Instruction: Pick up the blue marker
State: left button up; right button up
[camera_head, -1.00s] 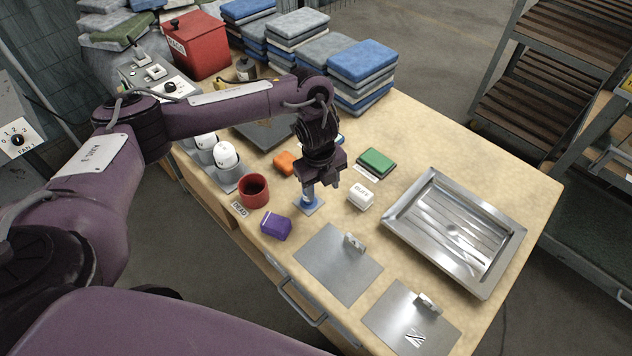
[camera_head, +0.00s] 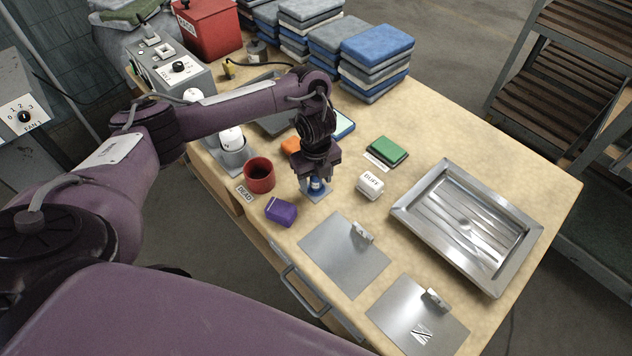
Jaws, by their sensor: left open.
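The blue marker (camera_head: 316,186) stands upright on a small grey plate (camera_head: 313,196) near the middle of the bench. Its upper part is hidden by my left gripper (camera_head: 317,180). My left gripper points down right over the marker, with its fingers at the marker's sides. The jaws are open; I cannot tell whether a finger touches it. My right gripper is not in view.
A red cup (camera_head: 260,178) and a purple block (camera_head: 281,211) stand left of the marker. A white block labelled BUFF (camera_head: 370,186) and a green pad (camera_head: 387,151) are to its right. A metal tray (camera_head: 423,178) and flat metal plates (camera_head: 340,262) lie further right and in front.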

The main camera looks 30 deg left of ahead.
pick_arm(q)
jog(key=c, duration=1.1)
